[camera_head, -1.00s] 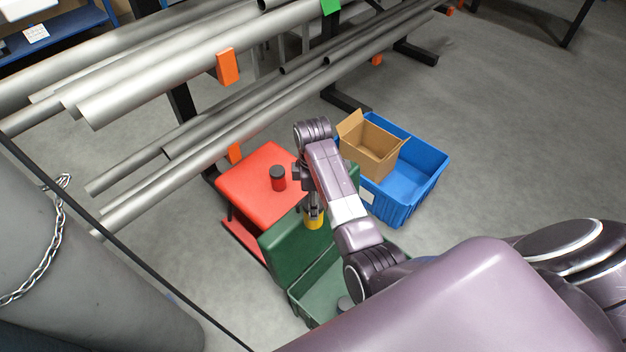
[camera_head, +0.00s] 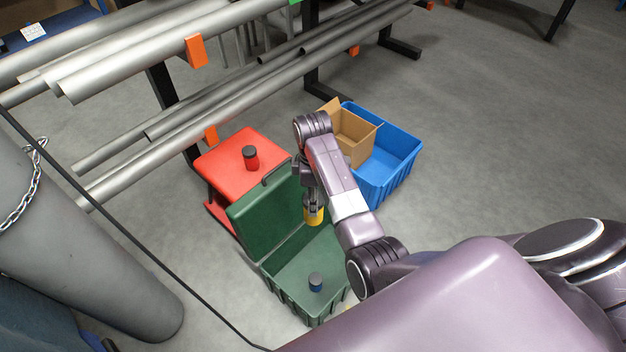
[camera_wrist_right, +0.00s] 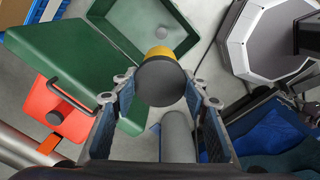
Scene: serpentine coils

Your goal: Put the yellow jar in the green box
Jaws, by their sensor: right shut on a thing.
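The yellow jar (camera_head: 314,214) hangs upright in my right gripper (camera_head: 312,203), above the back edge of the green box. In the right wrist view the jar (camera_wrist_right: 159,52) shows its dark lid between the two fingers of the gripper (camera_wrist_right: 160,85). The green box (camera_head: 272,268) stands open, with its lid (camera_head: 262,222) tilted up on the side toward the red table. My left gripper is in neither view.
A blue crate (camera_head: 402,172) holding a cardboard box (camera_head: 352,138) stands to the right. Steel pipes (camera_head: 220,110) lie on a rack behind. A grey column (camera_head: 70,240) stands at left.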

